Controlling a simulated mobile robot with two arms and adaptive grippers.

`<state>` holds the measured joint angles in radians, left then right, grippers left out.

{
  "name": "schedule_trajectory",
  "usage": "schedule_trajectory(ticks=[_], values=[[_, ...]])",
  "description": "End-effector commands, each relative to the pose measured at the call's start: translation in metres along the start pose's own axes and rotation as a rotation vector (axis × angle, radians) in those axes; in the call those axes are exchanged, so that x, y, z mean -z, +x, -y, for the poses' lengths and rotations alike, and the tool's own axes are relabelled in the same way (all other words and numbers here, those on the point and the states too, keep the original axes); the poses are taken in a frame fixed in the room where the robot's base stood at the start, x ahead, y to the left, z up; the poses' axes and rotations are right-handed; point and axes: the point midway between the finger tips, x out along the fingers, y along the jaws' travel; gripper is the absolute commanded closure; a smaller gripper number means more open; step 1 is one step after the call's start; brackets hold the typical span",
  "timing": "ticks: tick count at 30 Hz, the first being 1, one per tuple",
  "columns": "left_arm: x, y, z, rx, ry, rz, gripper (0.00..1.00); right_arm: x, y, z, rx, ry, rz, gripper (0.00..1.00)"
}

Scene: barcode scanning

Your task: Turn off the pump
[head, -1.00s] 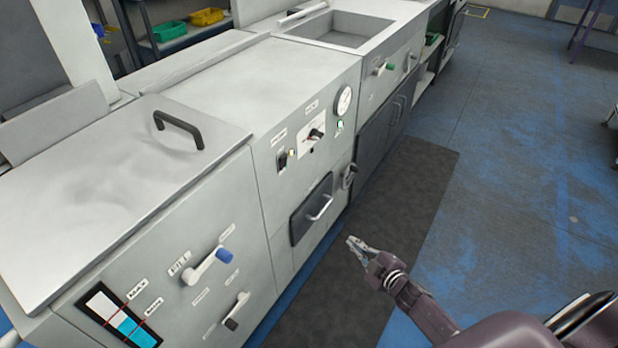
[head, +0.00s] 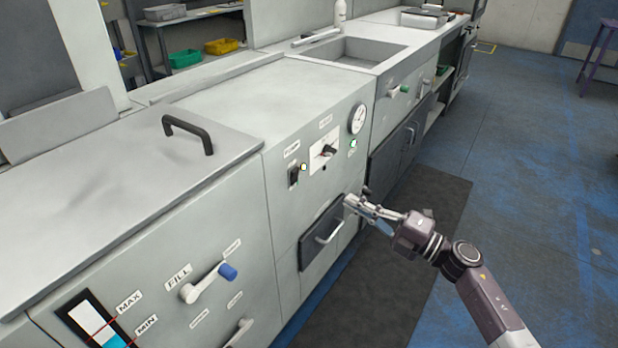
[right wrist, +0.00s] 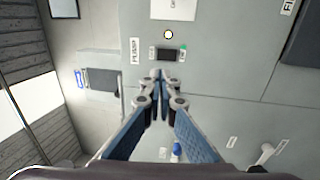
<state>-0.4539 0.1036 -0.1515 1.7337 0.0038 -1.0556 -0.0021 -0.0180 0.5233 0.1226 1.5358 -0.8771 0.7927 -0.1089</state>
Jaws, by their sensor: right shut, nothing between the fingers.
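The pump switch (head: 294,176) is a dark rocker on the grey machine's front panel, with a small pale lamp (head: 304,167) to its right. In the right wrist view the switch (right wrist: 166,54) sits beside its PUMP label (right wrist: 135,50), just beyond my fingertips. My right gripper (head: 350,203) is in front of the panel, to the right of and below the switch in the head view. It also shows in the right wrist view (right wrist: 157,76), shut and empty. I cannot see it touch the switch. My left gripper is out of view.
A dial (head: 324,152), a round gauge (head: 357,119) and a green lamp (head: 353,143) are right of the switch. A drawer handle (head: 327,231) juts out below. A blue-tipped FILL lever (head: 208,283) and a level gauge (head: 93,322) are on the nearer panel.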

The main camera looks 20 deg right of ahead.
Motion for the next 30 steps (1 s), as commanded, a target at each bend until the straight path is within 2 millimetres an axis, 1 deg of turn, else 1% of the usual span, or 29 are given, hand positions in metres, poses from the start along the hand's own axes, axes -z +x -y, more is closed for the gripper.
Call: schedule_trajectory(ticks=[3, 5, 12, 18, 21, 24, 30], values=[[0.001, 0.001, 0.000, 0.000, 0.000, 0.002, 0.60, -0.001, 0.013, 0.000, -0.003, 0.002, 0.000, 1.00], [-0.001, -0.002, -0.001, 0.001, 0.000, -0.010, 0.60, -0.001, 0.023, 0.000, -0.003, 0.002, 0.000, 1.00], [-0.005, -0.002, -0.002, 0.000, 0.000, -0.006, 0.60, -0.001, 0.075, -0.001, -0.004, 0.004, -0.001, 1.00], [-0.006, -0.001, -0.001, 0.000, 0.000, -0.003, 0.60, 0.000, 0.113, 0.000, -0.003, 0.004, 0.000, 1.00], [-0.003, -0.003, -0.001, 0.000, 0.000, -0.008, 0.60, 0.000, 0.125, 0.000, -0.003, 0.004, 0.001, 1.00], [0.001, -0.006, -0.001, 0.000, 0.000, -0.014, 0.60, 0.000, 0.134, 0.000, -0.003, 0.004, 0.001, 1.00], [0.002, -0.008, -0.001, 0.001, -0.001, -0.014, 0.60, 0.000, 0.138, 0.001, 0.000, 0.003, 0.001, 1.00]])
